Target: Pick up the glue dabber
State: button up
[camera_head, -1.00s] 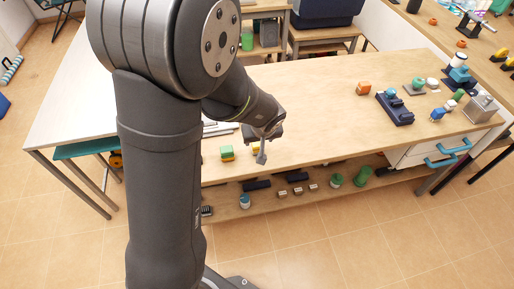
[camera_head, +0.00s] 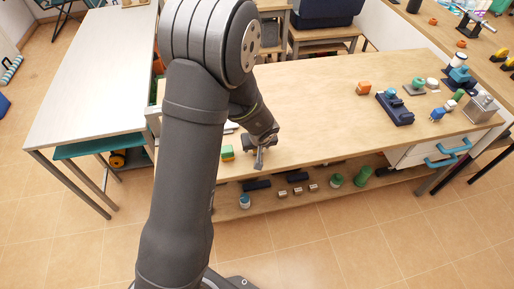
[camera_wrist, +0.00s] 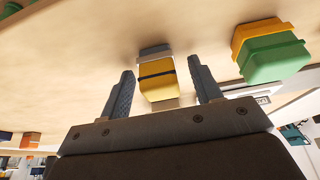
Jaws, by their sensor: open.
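In the wrist view, a yellow block with a dark band and grey-white ends (camera_wrist: 157,82) lies between the two fingers of my gripper (camera_wrist: 161,66). It may be the glue dabber, but I cannot tell for sure. Gaps show on both sides of it, and the fingers are open. In the head view, my gripper (camera_head: 259,160) is low over the front edge of the wooden bench (camera_head: 320,115), and the yellow block is hidden there by my gripper.
A green and yellow-orange block (camera_head: 227,153) stands just left of my gripper, and shows at right in the wrist view (camera_wrist: 272,55). An orange block (camera_head: 363,89) and a dark blue holder (camera_head: 396,110) are further right. The bench middle is clear. A lower shelf (camera_head: 310,195) holds several small items.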

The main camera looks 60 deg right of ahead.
jog(key=c, duration=1.1)
jog(key=shift+o, duration=0.2)
jog(key=shift+r, duration=0.1)
jog(key=shift+r, duration=0.55)
jog(key=r, duration=0.1)
jog(key=s+r, duration=0.1)
jog(key=r, duration=0.1)
jog(key=shift+r, duration=0.3)
jog(key=s+a+r, duration=0.2)
jog(key=s+r, duration=0.4)
jog(key=s, duration=0.4)
jog(key=shift+s+a, duration=0.2)
jog(key=shift+a, duration=0.15)
